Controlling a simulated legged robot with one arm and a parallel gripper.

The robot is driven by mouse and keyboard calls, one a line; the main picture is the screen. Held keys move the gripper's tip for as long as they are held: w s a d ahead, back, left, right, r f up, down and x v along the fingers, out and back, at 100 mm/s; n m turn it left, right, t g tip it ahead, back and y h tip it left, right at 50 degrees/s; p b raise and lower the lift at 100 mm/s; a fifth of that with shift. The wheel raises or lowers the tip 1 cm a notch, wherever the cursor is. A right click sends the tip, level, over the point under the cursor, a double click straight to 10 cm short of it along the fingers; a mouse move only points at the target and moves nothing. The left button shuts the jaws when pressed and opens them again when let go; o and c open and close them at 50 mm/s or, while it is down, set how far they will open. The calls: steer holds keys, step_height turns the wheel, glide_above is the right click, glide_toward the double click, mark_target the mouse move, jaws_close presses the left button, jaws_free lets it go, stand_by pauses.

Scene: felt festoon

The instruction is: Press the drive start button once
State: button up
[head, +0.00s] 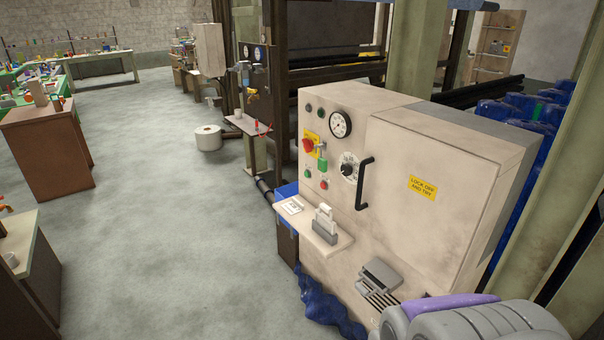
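A cream control cabinet (398,185) stands at centre right. On its left front strip are a green button (307,173) and, lower right of it, a red button (324,184). Their labels are too small to read, so I cannot tell for certain which one is drive start. Above them are a red rotary switch (308,145) on a yellow plate, a green part (322,164) hanging beside it, a gauge (340,124) and two small dark lamps or buttons (315,109). Grey and purple rounded parts show at the bottom right, probably my arm; no gripper fingers are visible.
A black handle (364,184) and a dial (349,168) sit right of the buttons. A small shelf (316,238) juts out below them, bearing a card and a grey holder. Blue cloth (325,308) lies at the cabinet's foot.

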steer(key=shift+d, duration=0.15)
steer(key=shift+c, duration=1.1)
steer(key=shift+a, duration=0.25)
jaws_close()
steer(key=shift+d, duration=0.1)
